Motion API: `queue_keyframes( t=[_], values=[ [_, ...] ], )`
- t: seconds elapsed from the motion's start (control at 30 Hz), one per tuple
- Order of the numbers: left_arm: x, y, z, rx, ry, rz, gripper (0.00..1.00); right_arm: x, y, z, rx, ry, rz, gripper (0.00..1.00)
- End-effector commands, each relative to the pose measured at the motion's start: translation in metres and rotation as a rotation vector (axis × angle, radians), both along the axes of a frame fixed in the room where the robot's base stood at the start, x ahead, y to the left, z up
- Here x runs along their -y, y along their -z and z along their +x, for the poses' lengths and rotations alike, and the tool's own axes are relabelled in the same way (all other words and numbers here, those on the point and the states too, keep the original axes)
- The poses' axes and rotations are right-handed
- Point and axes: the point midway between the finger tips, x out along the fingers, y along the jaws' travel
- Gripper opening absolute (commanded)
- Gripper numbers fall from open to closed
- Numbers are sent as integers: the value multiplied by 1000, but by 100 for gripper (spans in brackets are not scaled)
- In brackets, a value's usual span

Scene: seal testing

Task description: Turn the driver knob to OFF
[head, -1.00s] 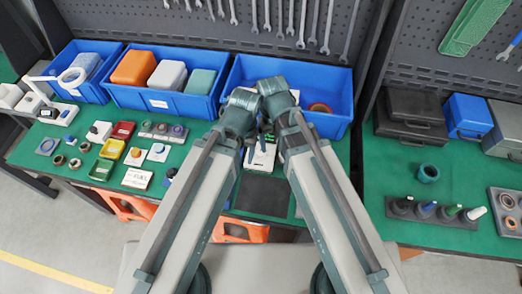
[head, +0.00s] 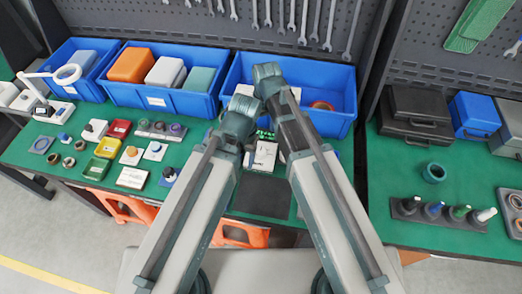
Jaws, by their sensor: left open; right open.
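A pale device (head: 265,156) with green lit marks along its back edge sits on the green bench, just below the blue bins. It is partly covered by my wrists, and I cannot make out a driver knob or its setting. My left gripper (head: 248,158) is open at the left side of this device. My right gripper (head: 280,152) is open, small and dark near the device's right side. I cannot tell whether either gripper touches the device.
Small boxes with buttons and knobs, including a blue-topped one (head: 169,175), stand left of the device. Blue bins (head: 165,98) line the back. A dark mat (head: 264,197) lies in front. At right are a black case (head: 415,118) and a teal ring (head: 434,172).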

Motion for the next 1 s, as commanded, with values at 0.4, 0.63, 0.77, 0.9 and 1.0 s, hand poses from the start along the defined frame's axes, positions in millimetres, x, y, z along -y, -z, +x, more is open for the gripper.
queue_keyframes(
  t=[0.4, 0.63, 0.77, 0.9, 1.0],
  values=[
    [0, 65, 0, 0, -1, 0, 64, -2, 65, -1, 0, 0, 0, 76],
    [0, 98, 0, 0, -1, 0, 64, -4, 98, -2, 0, 0, 0, 76],
    [0, 113, 0, 0, -1, 0, 64, -4, 113, -2, 0, 0, 0, 76],
    [0, 120, 0, 0, -1, 0, 64, -5, 120, -2, 0, 0, 0, 76],
    [0, 121, 0, 0, -1, 0, 64, -5, 121, -2, 0, 0, 0, 76]
  ],
)
